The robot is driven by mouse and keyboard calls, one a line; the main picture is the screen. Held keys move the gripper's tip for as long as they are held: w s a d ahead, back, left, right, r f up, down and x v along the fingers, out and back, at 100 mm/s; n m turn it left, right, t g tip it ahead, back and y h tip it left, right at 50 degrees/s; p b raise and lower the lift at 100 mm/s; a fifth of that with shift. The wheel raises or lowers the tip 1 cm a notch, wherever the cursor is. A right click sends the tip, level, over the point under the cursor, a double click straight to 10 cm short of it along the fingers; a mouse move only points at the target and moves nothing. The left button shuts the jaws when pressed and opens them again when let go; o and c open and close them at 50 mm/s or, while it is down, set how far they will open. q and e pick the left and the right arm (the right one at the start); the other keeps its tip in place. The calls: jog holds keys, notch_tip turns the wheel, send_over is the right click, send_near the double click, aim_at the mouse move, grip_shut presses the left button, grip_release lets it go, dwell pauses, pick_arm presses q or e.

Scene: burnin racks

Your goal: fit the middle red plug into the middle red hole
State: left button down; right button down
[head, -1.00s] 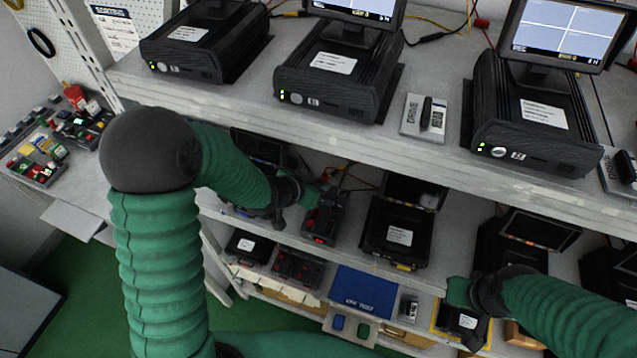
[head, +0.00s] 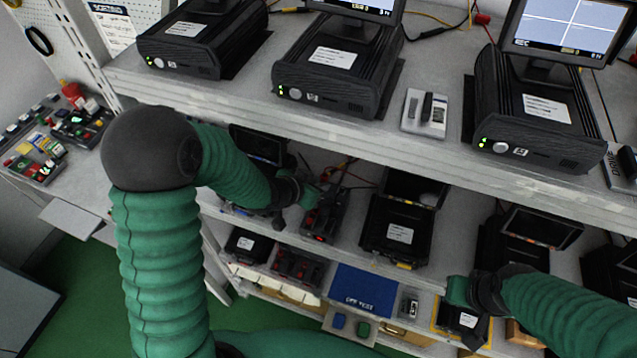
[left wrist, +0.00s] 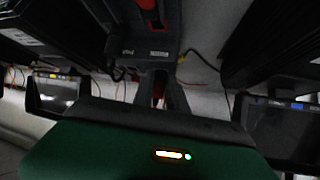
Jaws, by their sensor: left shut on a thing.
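My left gripper (head: 316,190) reaches under the upper shelf, at a dark unit with red parts (head: 324,218). In the left wrist view, its fingers (left wrist: 160,88) are shut on a small red piece, seemingly the red plug (left wrist: 158,92), mostly hidden between them. Just beyond the fingertips is a dark grey housing (left wrist: 143,45) with a small white label. A red opening or part (left wrist: 148,6) shows at its top edge. I cannot tell which hole it is. My right gripper (head: 462,292) is low at the right, before the lower shelves; its jaws are not clear.
The upper shelf (head: 430,150) runs above my left forearm and carries black boxes with screens. A black case (head: 397,232) stands right of the left gripper. A blue mat (head: 363,288) lies on the lower shelf. Cables hang behind the housing (left wrist: 200,62).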

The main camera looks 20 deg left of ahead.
pick_arm(q)
jog(key=c, duration=1.3)
grip_release()
jog(key=shift+o, duration=0.7)
jog(key=o, duration=0.3)
notch_tip(320, 180, up, 6)
jog(key=p, duration=0.5)
jog(key=shift+f, duration=0.25)
